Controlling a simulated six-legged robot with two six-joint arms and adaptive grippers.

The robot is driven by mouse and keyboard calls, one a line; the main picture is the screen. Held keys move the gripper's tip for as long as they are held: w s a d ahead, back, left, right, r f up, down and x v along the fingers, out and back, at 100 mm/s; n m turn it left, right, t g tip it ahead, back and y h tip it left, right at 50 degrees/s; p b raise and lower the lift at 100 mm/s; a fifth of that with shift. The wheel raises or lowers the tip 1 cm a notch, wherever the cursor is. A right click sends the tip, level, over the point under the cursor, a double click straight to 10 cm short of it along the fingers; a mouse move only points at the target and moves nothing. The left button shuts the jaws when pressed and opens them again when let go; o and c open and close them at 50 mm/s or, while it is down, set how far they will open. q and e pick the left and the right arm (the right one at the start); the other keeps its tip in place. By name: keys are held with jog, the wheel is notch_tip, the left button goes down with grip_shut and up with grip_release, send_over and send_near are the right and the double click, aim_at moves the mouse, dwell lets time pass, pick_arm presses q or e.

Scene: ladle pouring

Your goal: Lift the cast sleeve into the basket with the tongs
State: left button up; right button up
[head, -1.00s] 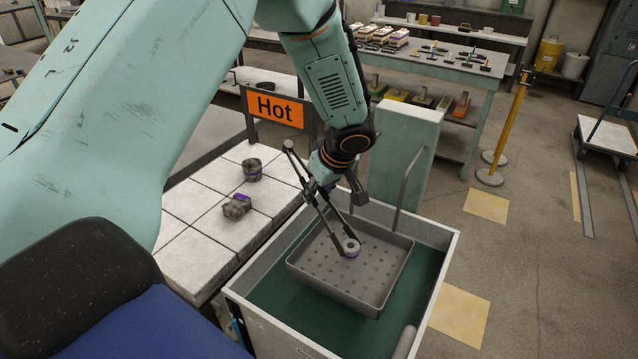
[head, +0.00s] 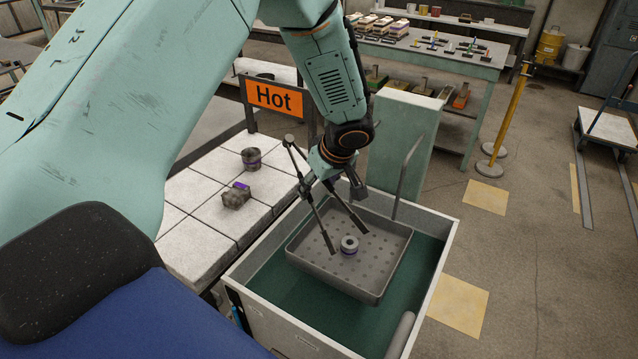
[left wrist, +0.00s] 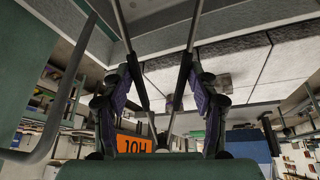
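The basket sits in the open tank. My left gripper (head: 340,172) holds the long dark tongs (head: 322,226) above the basket. The tong tips are spread, one to each side of the sleeve, and look apart from it. In the left wrist view the gripper fingers (left wrist: 162,88) sit outside the two diverging tong legs (left wrist: 186,65). The sleeve cannot be made out there. My right gripper is not in view.
Left of the tank, a white-tiled bench (head: 190,244) bears a round casting (head: 251,158) and a blocky casting (head: 236,198). An orange Hot sign (head: 273,96) stands behind them. A basket handle (head: 404,170) rises at the back. A grey cylinder (head: 401,335) lies at the tank's front right.

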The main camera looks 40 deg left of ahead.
pick_arm(q)
jog(key=shift+w, duration=0.1)
jog(key=shift+d, duration=0.1)
notch_tip(320, 180, up, 10)
jog(key=p, duration=0.4)
jog(key=shift+p, duration=0.3)
jog(key=shift+f, duration=0.15)
dwell(0.3)
